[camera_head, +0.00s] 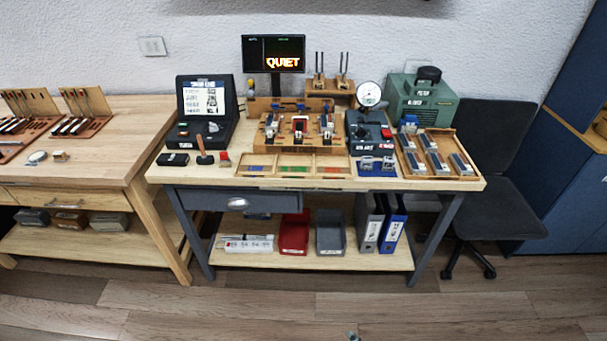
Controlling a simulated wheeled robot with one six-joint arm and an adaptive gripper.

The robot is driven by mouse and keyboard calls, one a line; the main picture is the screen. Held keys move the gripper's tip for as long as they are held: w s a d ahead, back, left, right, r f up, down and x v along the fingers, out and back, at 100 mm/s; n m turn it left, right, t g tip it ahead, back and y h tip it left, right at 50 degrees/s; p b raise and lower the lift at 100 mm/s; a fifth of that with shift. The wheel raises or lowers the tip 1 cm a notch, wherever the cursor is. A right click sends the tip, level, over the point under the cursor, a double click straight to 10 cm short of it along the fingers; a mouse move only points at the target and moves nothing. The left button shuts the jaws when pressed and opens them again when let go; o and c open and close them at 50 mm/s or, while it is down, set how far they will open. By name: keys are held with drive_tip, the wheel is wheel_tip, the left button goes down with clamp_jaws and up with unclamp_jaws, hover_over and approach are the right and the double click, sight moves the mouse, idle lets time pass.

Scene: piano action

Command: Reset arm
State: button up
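My gripper is not clearly in view. A tiny grey and dark piece shows at the bottom edge, right of centre, too small to tell what it is. The workbench (340,184) stands ahead with a wooden top and dark grey legs. On its middle sits a wooden piano-action fixture (268,140) with red, white and dark parts. A shallow wooden tray with coloured sections (325,162) lies in front of it. No gripper or arm is seen at the bench or touching anything on it.
A dark case (182,95), a dial gauge (368,94), a green machine (422,104) and a wooden tray of blocks (466,168) crowd the bench. Another wooden bench (110,165) stands left, a dark chair (515,208) right. The wood floor (260,310) in front is clear.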

drive_tip(key=s+d+r+m+t, duration=0.25)
drive_tip(key=s+r+m, duration=0.2)
drive_tip(key=s, duration=0.75)
drive_tip(key=s+d+r+m+t, duration=0.1)
drive_tip(key=s+r+m, duration=0.3)
drive_tip(key=s+r, duration=0.4)
drive_tip(key=s+d+r+m+t+h, duration=0.1)
drive_tip(key=s+d+r+m+t, duration=0.1)
drive_tip(key=s+r+m, duration=0.3)
drive_tip(key=s+r, duration=0.4)
drive_tip(key=r, duration=0.7)
drive_tip(key=shift+d+r, duration=0.15)
drive_tip(key=shift+d, duration=0.15)
